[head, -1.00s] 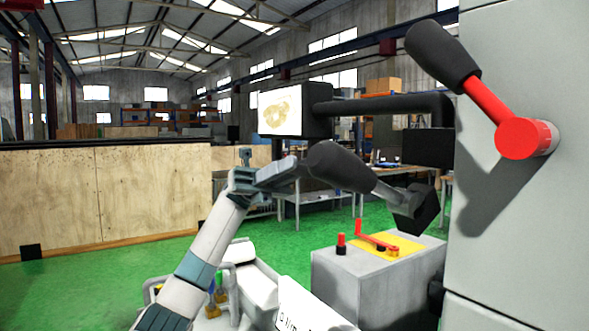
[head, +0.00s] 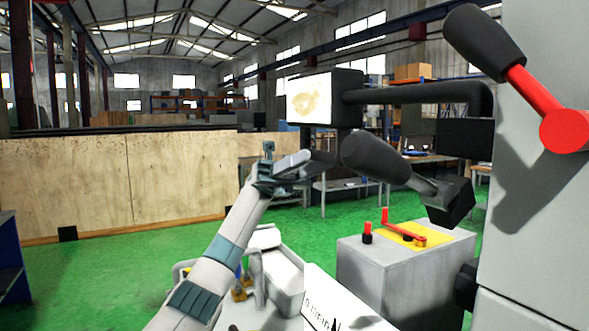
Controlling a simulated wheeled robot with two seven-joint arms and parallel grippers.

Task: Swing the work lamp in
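A dark rounded head (head: 375,156) on a short grey stem, joined to a black block (head: 449,203), sits right of centre; it could be the work lamp or a lever grip. Above it, a black box with a white face and gold mark (head: 316,98) hangs on a black arm (head: 430,92); I cannot tell for sure which is the lamp. My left gripper (head: 303,164) points right, its tips close to the left end of the dark head. A small gap seems to show between them, and nothing is visibly held. Its finger spacing is unclear. My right gripper is out of view.
A red lever with a black grip (head: 535,95) juts from the grey machine housing (head: 535,235) at right. A grey box with a yellow panel (head: 405,260) stands below. A wooden partition (head: 180,185) is behind. Green floor (head: 110,280) is open at left.

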